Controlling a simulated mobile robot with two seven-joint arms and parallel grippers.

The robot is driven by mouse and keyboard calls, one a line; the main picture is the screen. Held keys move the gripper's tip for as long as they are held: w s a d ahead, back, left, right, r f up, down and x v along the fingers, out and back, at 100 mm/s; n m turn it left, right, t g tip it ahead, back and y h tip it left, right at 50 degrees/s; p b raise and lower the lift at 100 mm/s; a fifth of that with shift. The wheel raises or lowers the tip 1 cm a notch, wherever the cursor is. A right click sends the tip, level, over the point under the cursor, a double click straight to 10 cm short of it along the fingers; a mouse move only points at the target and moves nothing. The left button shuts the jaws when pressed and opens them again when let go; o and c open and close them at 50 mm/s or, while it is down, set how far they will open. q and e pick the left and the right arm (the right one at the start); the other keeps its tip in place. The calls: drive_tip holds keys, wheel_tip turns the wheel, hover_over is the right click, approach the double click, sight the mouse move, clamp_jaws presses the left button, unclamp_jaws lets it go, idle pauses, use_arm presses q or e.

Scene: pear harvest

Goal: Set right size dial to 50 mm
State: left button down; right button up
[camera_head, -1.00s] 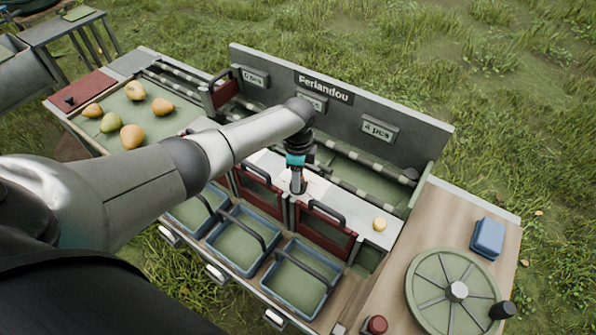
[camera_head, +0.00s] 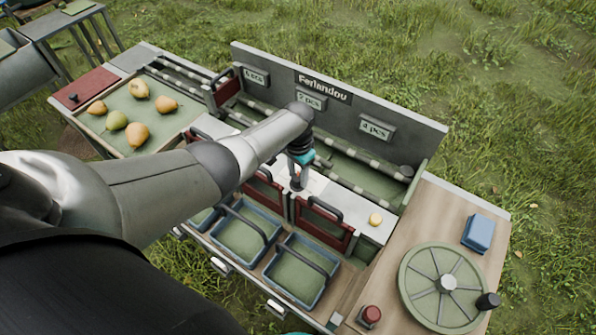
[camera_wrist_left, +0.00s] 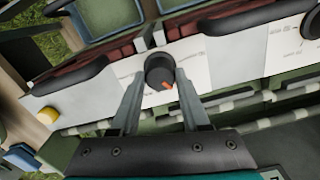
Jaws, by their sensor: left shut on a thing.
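The right size dial (camera_wrist_left: 159,72) is a black round knob with an orange mark, on the white panel (camera_wrist_left: 228,55). In the left wrist view the orange mark points down and a little right. My left gripper (camera_wrist_left: 160,82) has one finger on each side of the knob and is shut on it. In the head view my left gripper (camera_head: 297,180) reaches down to the panel from above and hides the dial. A second black dial (camera_wrist_left: 312,25) is cut off at the right edge of the wrist view. The scale print is too small to read. My right gripper is not in view.
A yellow knob (camera_head: 376,219) sits at the panel's right end. Red gates with black handles (camera_head: 323,222) and blue crates (camera_head: 302,272) stand in front. A signed back wall (camera_head: 335,100) rises behind. A green turntable (camera_head: 420,292) is at right.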

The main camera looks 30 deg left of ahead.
sight(298, 177)
use_arm(q)
drive_tip(key=n+p, duration=0.1)
drive_tip(key=n, duration=0.4)
drive_tip(key=shift+n, duration=0.3)
drive_tip(key=n, duration=0.5)
drive_tip(key=shift+n+p, duration=0.4)
drive_tip(key=shift+c, duration=1.9)
unclamp_jaws()
drive_tip(key=shift+r, duration=0.1)
wheel_tip(298, 177, up, 3)
drive_tip(key=shift+p, duration=1.2)
drive_tip(key=shift+r, duration=0.4)
wheel_tip(298, 177, up, 11)
drive_tip(key=shift+r, duration=0.2)
